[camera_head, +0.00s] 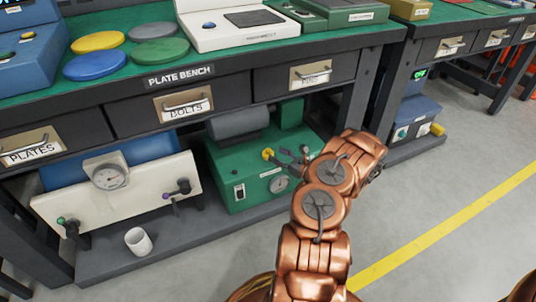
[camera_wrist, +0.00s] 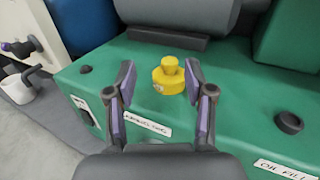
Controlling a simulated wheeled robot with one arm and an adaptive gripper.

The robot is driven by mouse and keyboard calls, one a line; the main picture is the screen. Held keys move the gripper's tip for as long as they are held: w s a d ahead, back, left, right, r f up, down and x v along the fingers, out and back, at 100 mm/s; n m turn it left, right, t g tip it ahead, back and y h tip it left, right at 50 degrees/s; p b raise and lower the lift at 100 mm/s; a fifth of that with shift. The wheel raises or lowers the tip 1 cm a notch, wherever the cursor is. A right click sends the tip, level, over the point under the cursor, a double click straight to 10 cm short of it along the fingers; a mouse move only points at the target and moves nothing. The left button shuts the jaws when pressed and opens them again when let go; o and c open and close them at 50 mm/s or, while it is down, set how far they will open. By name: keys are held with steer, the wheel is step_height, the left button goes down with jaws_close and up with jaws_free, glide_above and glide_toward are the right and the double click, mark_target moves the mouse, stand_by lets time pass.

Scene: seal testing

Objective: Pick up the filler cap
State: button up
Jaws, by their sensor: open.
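A yellow round cap with a raised knob (camera_wrist: 169,78) sits on top of the green machine (camera_wrist: 240,118); it also shows in the head view (camera_head: 267,154). My gripper (camera_wrist: 160,70) is open over the machine, and the yellow cap appears between its two fingers in the wrist view, with nothing held. Whether the fingers are level with the cap is hard to tell. A black round cap (camera_wrist: 289,122) stands to the right, beside a label reading OIL FILL (camera_wrist: 284,170). In the head view, my gripper (camera_head: 294,152) is just right of the yellow cap.
The machine stands on a low shelf under the plate bench (camera_head: 230,57), whose drawers overhang it. A grey cylinder (camera_wrist: 180,17) lies behind the yellow cap. A white gauge panel (camera_head: 110,203) and white mug (camera_head: 138,241) are at left. Floor at right is free.

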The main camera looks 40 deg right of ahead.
mark_target(270, 151)
steer(key=shift+m+h, duration=0.4)
steer(key=shift+w+d+f+b, duration=0.1)
steer(key=shift+w+f+b, duration=0.2)
steer(key=shift+w+b, duration=0.45)
steer(key=shift+w+d+f+b, duration=0.1)
steer(key=shift+w+f+b, duration=0.3)
steer(key=shift+w, duration=0.65)
steer(key=shift+w+d+f+b, duration=0.1)
steer(key=shift+w+f+b, duration=0.15)
steer(key=shift+w+b, duration=0.5)
steer(key=shift+w+r, duration=0.1)
steer(key=shift+w, duration=0.65)
jaws_close()
